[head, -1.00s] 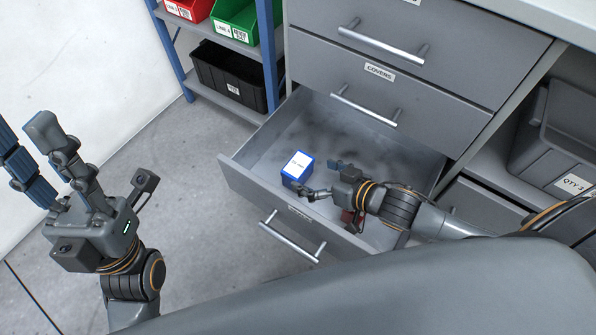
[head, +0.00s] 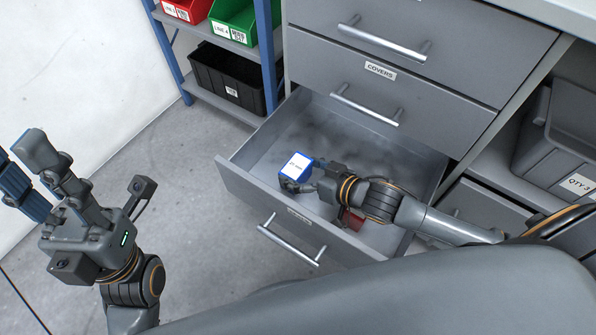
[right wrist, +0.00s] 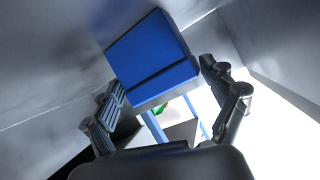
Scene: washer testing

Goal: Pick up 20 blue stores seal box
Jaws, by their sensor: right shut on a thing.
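The blue box (head: 296,166) with a white label on top is inside the open bottom drawer (head: 248,187), toward its left side. My right gripper (head: 299,178) reaches into the drawer and is shut on the box. In the right wrist view the blue box (right wrist: 153,55) sits between the two fingers of my right gripper (right wrist: 165,95). I cannot tell whether the box touches the drawer floor. My left gripper (head: 42,180) is raised at the left, away from the drawer, with its fingers spread apart and nothing between them.
A red object (head: 352,219) lies in the drawer under my right wrist. A closed drawer labelled COVERS (head: 380,70) is above. A blue-framed rack at the back holds a red bin (head: 188,8), a green bin (head: 236,22) and a black crate (head: 228,77). A grey bin (head: 560,140) stands right.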

